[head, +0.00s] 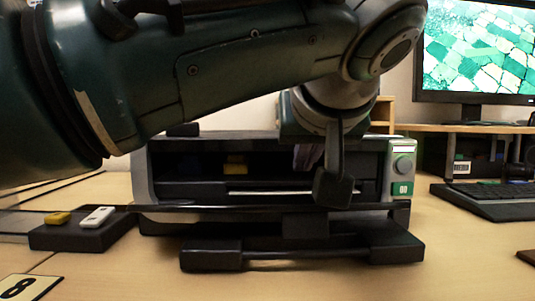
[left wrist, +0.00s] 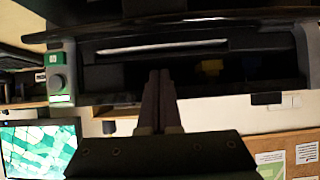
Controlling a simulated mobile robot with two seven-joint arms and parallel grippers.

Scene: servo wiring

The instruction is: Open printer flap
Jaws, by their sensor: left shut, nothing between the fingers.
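The printer (head: 147,172) stands on the desk in the middle of the head view. Its front is open onto a dark cavity, with a pale strip (head: 270,192) and a yellow piece (head: 235,168) inside. A dark panel that looks like the flap (head: 305,226) is lowered in front, with a bar handle (head: 300,254) low at its front. My left gripper (head: 308,157) is shut and empty in front of the opening, partly hidden by my wrist parts. Its closed fingers (left wrist: 159,76) point towards the opening in the left wrist view, where the printer appears upside down. My right gripper is not in view.
Green printer controls (head: 402,188) are on its right side. A dark tray (head: 75,240) with yellow and white pieces lies at the left. A keyboard (head: 485,202) and monitor (head: 478,55) stand at the right. The front right desk is mostly clear.

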